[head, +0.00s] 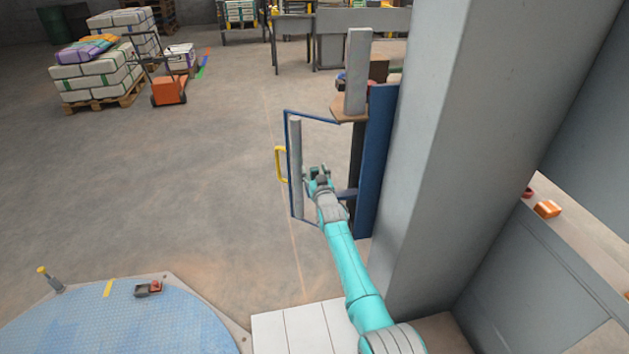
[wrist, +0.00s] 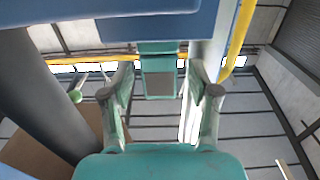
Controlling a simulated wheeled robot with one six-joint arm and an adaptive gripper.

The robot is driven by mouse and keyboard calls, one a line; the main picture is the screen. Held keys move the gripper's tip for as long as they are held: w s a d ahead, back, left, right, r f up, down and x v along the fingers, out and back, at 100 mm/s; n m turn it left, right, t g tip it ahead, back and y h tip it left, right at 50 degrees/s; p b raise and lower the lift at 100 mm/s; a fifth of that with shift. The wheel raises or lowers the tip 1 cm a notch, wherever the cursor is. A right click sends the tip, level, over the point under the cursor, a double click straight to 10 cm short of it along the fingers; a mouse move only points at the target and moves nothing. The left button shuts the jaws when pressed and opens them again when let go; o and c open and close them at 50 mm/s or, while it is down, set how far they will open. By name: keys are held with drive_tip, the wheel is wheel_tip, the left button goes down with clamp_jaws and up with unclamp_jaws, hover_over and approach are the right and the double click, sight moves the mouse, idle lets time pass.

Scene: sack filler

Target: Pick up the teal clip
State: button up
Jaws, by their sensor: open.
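A teal clip (wrist: 159,84) with a grey square face shows in the wrist view, just below a blue bar (wrist: 150,27). My gripper (wrist: 161,72) is open, with one finger on each side of the clip in the picture. Gaps show between the clip and both fingers, and I see no contact. How far the clip lies in depth from the fingertips is hard to tell. In the head view my gripper (head: 317,174) is beside a blue frame (head: 287,150); I cannot make out the clip there.
A yellow handle (head: 280,164) is on the frame's left side. A blue upright (head: 376,160) and a large grey column (head: 440,150) stand close on the right. A blue round platform (head: 120,325) is at lower left. The floor left of the frame is open.

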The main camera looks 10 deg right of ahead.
clamp_jaws()
drive_tip(key=shift+r, duration=0.1)
idle(0.4)
